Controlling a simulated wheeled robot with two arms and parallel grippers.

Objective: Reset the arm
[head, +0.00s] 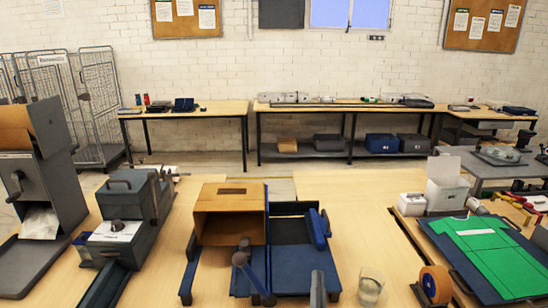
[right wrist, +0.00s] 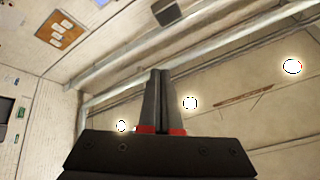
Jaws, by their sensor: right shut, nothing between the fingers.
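My right gripper (head: 318,287) shows at the bottom edge of the head view as a narrow dark shape pointing up, in front of the blue fixture. In the right wrist view its two dark fingers (right wrist: 156,75) stand together, shut, with nothing between them. Red marks show at their base. That view faces the ceiling and its lights, so the gripper is tipped upward. My left gripper is not in view.
A cardboard box (head: 229,216) sits in a blue fixture (head: 293,257) close by. A glass (head: 371,287) and an orange tape roll (head: 436,284) stand to the right. A green shirt (head: 490,250) lies on a blue board (head: 462,262). Grey machines stand left.

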